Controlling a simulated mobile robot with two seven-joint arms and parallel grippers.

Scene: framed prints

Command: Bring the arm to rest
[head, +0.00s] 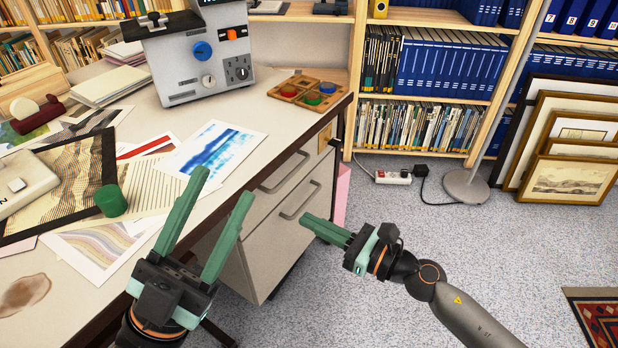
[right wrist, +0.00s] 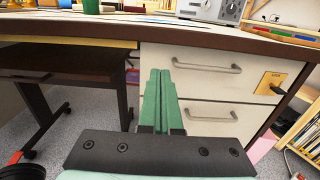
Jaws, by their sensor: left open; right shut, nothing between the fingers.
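My left gripper (head: 218,222) is open and empty, its green fingers spread just in front of the desk's near edge in the head view. My right gripper (head: 308,222) is shut with nothing between its green fingers. It points left toward the desk's drawer front, over the floor to the right of the desk. In the right wrist view the shut fingers (right wrist: 158,80) point at the drawer cabinet (right wrist: 218,82). I cannot tell how far the fingertips are from the drawers.
The desk (head: 265,125) carries prints, a green cylinder (head: 111,201), a grey device (head: 200,60) and a wooden tray (head: 333,99). A bookcase (head: 430,155) stands behind. Framed pictures (head: 570,180) lean at the right, near a lamp base (head: 466,186).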

